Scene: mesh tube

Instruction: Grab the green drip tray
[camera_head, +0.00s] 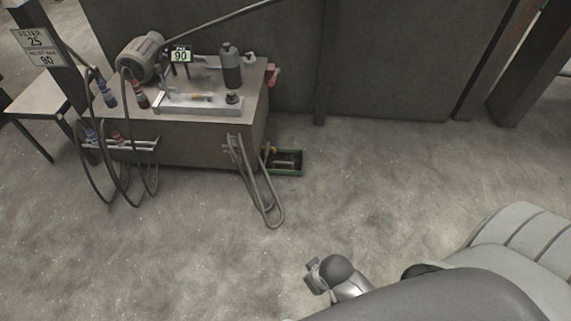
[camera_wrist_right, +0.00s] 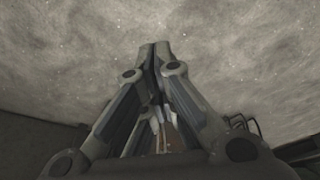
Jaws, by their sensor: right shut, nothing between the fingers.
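The green drip tray (camera_head: 287,174) lies on the floor at the right foot of the grey cabinet in the head view. Its rim is green and its inside is dark with small items that I cannot make out. My right arm comes in from the lower right, and its end (camera_head: 316,276) is well in front of the tray, apart from it. In the right wrist view my right gripper (camera_wrist_right: 155,48) is shut and empty, with its fingertips together over bare floor. The tray is not visible there. My left gripper is not in view.
The cabinet (camera_head: 190,143) carries a motor (camera_head: 141,58), a dark bottle (camera_head: 231,68) and a metal tray (camera_head: 198,104). Grey hoses (camera_head: 266,200) hang to the floor just left of the green tray. A wall (camera_head: 400,75) stands behind. The floor in front and to the right is clear.

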